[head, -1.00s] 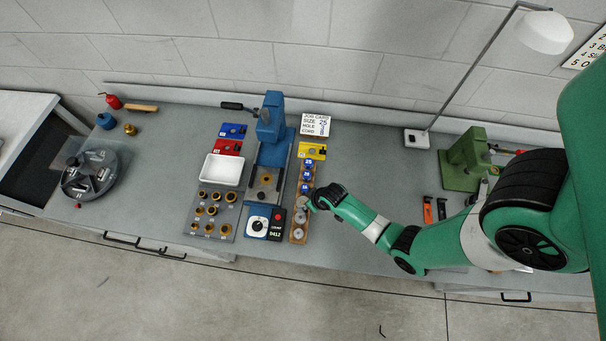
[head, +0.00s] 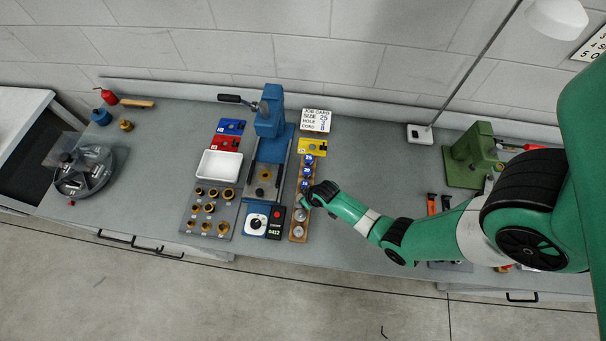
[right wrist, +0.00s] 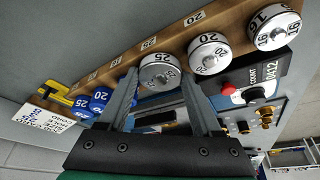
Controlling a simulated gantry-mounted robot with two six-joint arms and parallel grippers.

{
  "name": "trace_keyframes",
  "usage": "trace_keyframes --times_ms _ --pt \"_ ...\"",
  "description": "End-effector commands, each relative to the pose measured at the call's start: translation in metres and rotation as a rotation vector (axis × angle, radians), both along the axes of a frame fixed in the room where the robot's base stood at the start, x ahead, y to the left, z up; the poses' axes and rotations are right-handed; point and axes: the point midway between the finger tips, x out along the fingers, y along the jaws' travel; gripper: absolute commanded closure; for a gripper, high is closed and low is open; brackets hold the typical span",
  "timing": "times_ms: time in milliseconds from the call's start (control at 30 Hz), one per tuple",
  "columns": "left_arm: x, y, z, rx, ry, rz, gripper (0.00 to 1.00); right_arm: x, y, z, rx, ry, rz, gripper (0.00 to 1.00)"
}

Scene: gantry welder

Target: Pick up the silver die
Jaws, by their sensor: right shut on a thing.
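My right gripper (right wrist: 165,95) is shut on a silver die (right wrist: 160,72) marked 25, with one finger on each side of it in the right wrist view. I cannot tell whether this die is clear of the wooden rack (right wrist: 115,68). Two more silver dies stand in the same row, one marked 20 (right wrist: 208,53) and one marked 16 (right wrist: 272,27). In the head view my right gripper (head: 306,200) is over the rack's middle and hides the held die. My left gripper is not in view.
Blue dies (right wrist: 97,102) stand in the rack beyond the held die. A blue press (head: 270,125) and a control box with a red button (head: 277,214) stand left of the rack. A white tray (head: 219,164) and a board of brass rings (head: 188,222) lie farther left.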

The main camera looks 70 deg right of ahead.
Motion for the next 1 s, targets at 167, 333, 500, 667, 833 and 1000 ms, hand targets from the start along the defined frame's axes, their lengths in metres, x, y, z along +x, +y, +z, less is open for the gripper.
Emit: trace_keyframes --times_ms 167,333,500,667,833,1000 --pt "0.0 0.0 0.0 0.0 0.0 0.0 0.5 0.0 0.0 0.0 0.0 0.0 0.0 1.0" --pt "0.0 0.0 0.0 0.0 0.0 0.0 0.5 0.001 0.0 0.001 -0.001 -0.002 0.0 1.0" --pt "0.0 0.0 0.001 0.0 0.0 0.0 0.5 0.001 0.0 0.002 -0.001 -0.002 0.0 1.0" --pt "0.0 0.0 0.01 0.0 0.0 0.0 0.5 0.001 0.0 0.014 -0.001 -0.002 0.0 1.0" --pt "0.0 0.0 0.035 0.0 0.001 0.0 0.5 -0.005 0.002 0.047 0.0 -0.001 0.0 1.0" --pt "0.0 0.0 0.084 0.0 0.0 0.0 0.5 -0.038 0.017 0.094 0.001 0.001 -0.001 1.0"
